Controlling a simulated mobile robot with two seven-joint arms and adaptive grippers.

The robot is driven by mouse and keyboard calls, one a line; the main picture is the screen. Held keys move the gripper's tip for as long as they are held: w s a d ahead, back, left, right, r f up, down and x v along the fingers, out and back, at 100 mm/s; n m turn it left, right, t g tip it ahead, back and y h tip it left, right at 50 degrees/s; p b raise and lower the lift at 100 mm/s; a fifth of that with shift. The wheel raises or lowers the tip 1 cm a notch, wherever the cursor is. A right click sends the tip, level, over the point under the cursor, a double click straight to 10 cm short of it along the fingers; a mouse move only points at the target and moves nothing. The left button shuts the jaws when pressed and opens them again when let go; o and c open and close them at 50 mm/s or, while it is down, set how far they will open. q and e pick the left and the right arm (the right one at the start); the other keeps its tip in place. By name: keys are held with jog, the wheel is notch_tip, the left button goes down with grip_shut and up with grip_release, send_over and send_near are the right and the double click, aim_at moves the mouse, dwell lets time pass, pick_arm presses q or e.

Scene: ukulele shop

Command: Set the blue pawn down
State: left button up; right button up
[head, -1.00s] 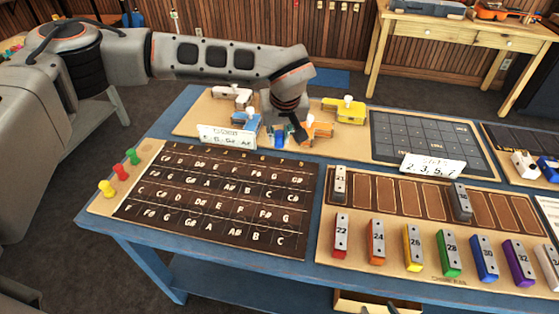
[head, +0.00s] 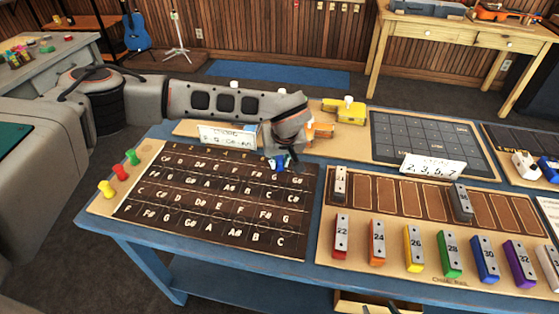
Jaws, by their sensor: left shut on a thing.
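My left gripper (head: 281,165) reaches in from the left and points down at the top right part of the dark fretboard chart (head: 190,237). It is shut on the blue pawn (head: 274,162), of which only a small blue part shows between the fingers. I cannot tell whether the pawn touches the chart. A green pawn (head: 132,157), a red pawn (head: 120,172) and a yellow pawn (head: 106,189) stand on the board's left margin. My right gripper is not in view.
Behind the chart are a white card (head: 226,135), a yellow clamp-like block (head: 346,110) and an orange one partly hidden by my arm. To the right are a dark grid (head: 420,140), a card (head: 433,166) and numbered coloured bars such as the red one (head: 341,233).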

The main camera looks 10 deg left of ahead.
pick_arm(q)
jog(key=shift+f, duration=0.15)
jog(key=o, duration=0.8)
jog(key=shift+o, duration=0.2)
jog(key=shift+r, duration=0.25)
jog(key=v, duration=1.1)
jog(key=shift+s+r, duration=0.2)
jog(key=shift+r, duration=0.2)
